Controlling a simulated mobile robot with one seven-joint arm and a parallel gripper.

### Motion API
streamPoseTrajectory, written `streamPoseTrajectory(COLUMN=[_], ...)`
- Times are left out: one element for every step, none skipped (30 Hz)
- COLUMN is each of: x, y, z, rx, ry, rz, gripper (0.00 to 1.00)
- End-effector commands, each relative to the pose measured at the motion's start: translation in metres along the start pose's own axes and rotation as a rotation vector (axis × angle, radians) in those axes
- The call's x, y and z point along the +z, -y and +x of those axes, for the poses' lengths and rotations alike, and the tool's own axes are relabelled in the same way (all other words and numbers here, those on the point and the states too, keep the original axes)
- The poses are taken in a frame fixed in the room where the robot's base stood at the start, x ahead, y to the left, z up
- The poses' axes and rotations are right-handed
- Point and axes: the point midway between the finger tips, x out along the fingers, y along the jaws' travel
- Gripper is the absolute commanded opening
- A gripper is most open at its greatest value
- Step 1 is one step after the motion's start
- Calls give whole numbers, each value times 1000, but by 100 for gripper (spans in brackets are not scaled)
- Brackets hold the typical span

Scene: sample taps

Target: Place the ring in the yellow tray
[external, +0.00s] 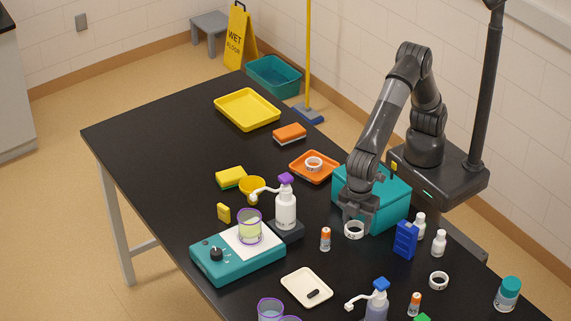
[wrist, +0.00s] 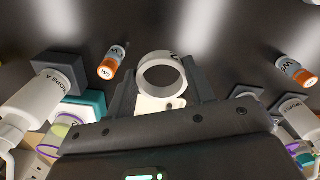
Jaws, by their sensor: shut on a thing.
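My gripper (external: 354,220) is shut on a white ring (external: 354,236), in front of the teal box on the table's right side. In the wrist view the ring (wrist: 141,75) sits between the two dark fingers with its round opening showing and a dark mark on its rim. I cannot tell whether it touches the tabletop. The yellow tray (external: 247,119) lies empty at the far end of the black table, well away from my gripper. Two other white rings show: one (external: 313,167) in the orange tray and one (external: 438,287) on the table at the right.
The orange tray (external: 303,175), an orange sponge (external: 289,135) and a teal box (external: 388,207) lie between my gripper and the yellow tray or beside it. A pump bottle (external: 286,207), a teal stirrer (external: 238,264) and a blue block (external: 405,240) stand nearby. The table's far left is clear.

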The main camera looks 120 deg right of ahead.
Motion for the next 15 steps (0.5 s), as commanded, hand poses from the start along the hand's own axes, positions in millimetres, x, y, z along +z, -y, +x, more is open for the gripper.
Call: streamPoseTrajectory(x=[-1,-1,-1,-1,-1,-1,-1,-2,-2,-1,-1,-1,-1,-1,-1], y=[0,0,0,0,0,0,0,0,0,0,0,0,0,0,0], z=[-7,-13,-22,-32,-42,-58,-69,-82,-97,-109,-118,-130,-139,-144,-152], rx=[0,0,0,-1,-1,-1,-1,-1,-1,0,0,0,0,0,0], ry=[-4,-5,-6,-7,-8,-10,-9,-10,-9,-10,-8,-7,-7,-5,-5], rz=[0,0,0,0,0,0,0,0,0,0,0,0,0,0,0], gripper=[27,27,27,27,27,27,27,27,27,27,27,27,27,27,27])
